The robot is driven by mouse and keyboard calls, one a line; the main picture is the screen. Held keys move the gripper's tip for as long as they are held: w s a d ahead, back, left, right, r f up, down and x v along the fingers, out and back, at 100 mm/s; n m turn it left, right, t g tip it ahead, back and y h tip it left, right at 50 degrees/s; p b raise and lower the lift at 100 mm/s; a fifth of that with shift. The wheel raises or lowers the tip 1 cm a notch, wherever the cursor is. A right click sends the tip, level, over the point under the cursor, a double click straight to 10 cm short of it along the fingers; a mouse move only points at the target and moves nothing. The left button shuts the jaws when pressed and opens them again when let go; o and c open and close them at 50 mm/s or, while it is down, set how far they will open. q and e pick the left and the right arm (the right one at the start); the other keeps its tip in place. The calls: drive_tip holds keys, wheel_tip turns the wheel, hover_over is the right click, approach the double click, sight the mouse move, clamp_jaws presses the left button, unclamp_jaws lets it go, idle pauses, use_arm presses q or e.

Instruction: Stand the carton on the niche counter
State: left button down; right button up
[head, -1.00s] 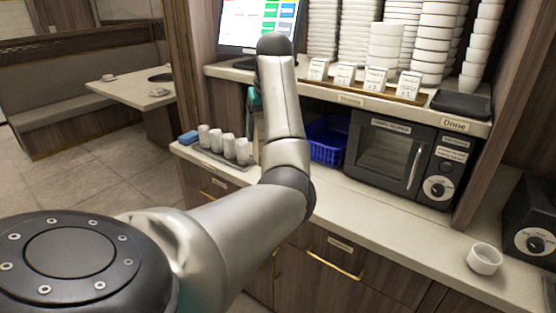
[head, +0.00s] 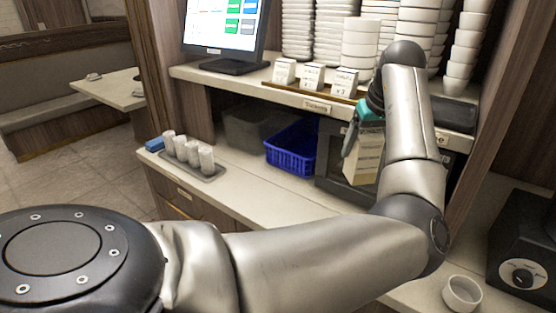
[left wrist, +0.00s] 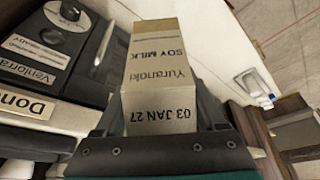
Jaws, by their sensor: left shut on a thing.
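My left gripper (head: 362,128) is shut on a pale carton (head: 364,158), held in front of the microwave on the niche. In the left wrist view the carton (left wrist: 158,75) sits between the dark fingers (left wrist: 165,125). Its upside-down print reads "SOY MILK", "Yuranoki" and "03 JAN 27". In the head view the carton hangs somewhat tilted below the gripper, its lower end near the counter's height; I cannot tell whether it touches. The niche counter (head: 255,192) is the pale worktop under the shelf. My right gripper is not in view.
A blue basket (head: 291,150) stands left of the microwave (head: 332,180), which my arm partly hides. A tray of upturned cups (head: 188,155) is at the counter's left end. The shelf edge (head: 225,83) overhangs the niche. A white bowl (head: 462,292) stands at right.

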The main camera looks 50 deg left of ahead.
sight(358, 163)
use_arm(q)
drive_tip(key=shift+r, duration=0.1)
drive_tip(key=f, duration=0.4)
drive_tip(key=shift+s+f+b, duration=0.15)
drive_tip(key=shift+s+b, duration=0.15)
drive_tip(key=shift+w+f+b, duration=0.1)
drive_tip(key=shift+f+b, duration=1)
drive_tip(key=shift+f, duration=6.7)
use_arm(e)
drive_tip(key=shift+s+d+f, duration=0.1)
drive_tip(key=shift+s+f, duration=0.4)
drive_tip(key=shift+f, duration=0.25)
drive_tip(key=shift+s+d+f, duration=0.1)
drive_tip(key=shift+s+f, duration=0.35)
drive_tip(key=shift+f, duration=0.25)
use_arm(q)
unclamp_jaws()
drive_tip(key=shift+f, duration=0.2)
drive_tip(key=p+v, duration=0.2)
drive_tip(key=v, duration=1)
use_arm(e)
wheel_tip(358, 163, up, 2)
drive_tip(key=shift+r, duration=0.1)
